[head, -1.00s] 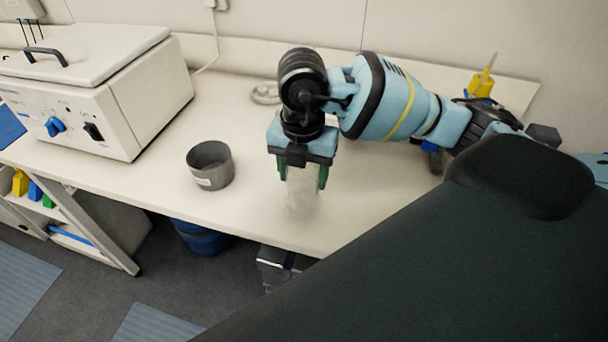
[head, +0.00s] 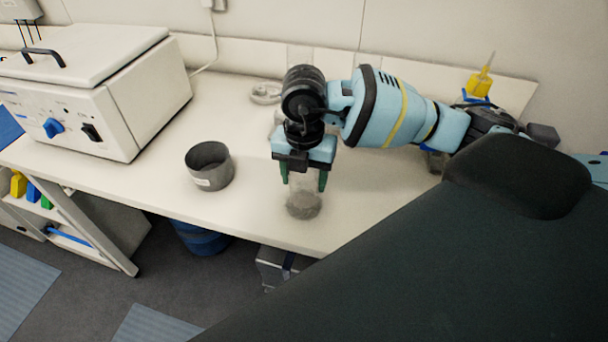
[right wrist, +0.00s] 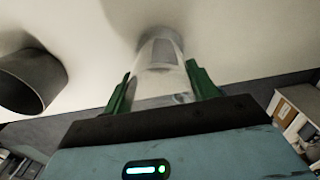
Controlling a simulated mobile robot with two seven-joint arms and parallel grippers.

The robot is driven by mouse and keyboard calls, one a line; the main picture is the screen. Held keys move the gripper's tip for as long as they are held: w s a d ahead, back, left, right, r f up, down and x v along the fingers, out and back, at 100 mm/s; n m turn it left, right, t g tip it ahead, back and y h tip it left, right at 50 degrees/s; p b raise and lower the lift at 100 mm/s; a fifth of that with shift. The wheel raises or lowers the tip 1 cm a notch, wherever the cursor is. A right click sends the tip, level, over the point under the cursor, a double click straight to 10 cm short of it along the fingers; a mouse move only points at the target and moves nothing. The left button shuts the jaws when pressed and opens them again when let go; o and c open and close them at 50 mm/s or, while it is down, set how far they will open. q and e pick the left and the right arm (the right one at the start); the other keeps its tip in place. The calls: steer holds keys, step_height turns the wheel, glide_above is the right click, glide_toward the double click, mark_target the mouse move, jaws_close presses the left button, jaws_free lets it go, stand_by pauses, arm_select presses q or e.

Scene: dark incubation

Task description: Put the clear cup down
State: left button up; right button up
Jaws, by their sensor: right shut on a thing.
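The clear cup (head: 304,200) is between the green fingers of my right gripper (head: 304,182), over the white bench top near its front edge. The cup is see-through with a greyish bottom, and it looks upright. My right gripper is shut on it from above. In the right wrist view the cup (right wrist: 160,60) sits between the two fingers (right wrist: 160,90), its far end towards the white surface. I cannot tell whether its bottom touches the bench. My left gripper is not in view.
A grey open pot (head: 209,166) with a white label stands on the bench (head: 250,215) left of the cup. A white machine (head: 95,95) stands further left. A yellow item (head: 481,84) is at the back right. Bench around the cup is clear.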

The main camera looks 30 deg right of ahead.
steer(key=shift+f, duration=0.15)
steer(key=o, duration=1)
step_height(320, 180, up, 12)
steer(key=shift+r+p, duration=0.15)
steer(key=shift+p, duration=0.25)
